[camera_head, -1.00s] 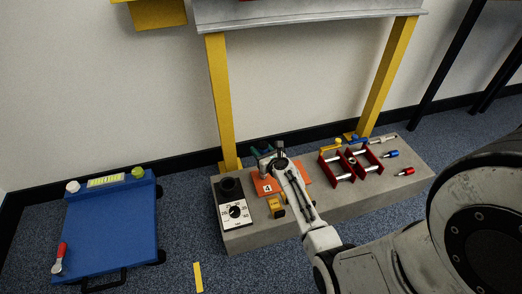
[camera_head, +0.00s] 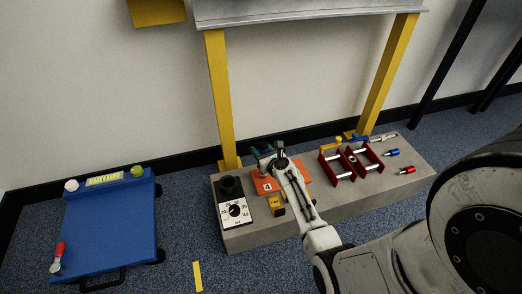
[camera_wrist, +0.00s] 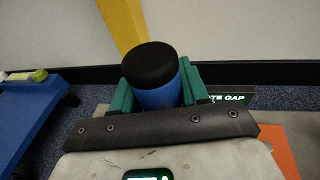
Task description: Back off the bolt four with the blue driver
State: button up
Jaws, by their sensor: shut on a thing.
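My gripper (camera_head: 263,156) is over the orange plate (camera_head: 262,187), which bears a label with the number 4. In the wrist view its green fingers (camera_wrist: 157,95) are shut on a blue cylinder with a black end, which looks like the handle of the blue driver (camera_wrist: 156,96). The driver's lower end and bolt four are hidden behind the gripper and arm, so I cannot tell whether they touch.
On the grey slab (camera_head: 330,210) stand a dial box (camera_head: 236,211) with a black cup (camera_head: 230,187), a yellow block (camera_head: 276,205), a red frame (camera_head: 350,162), and blue (camera_head: 392,153) and red (camera_head: 405,171) tipped pieces. Yellow posts (camera_head: 219,100) rise behind. A blue cart (camera_head: 108,230) stands left.

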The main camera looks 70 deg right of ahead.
jog(key=shift+f+b, duration=0.4)
dwell(0.4)
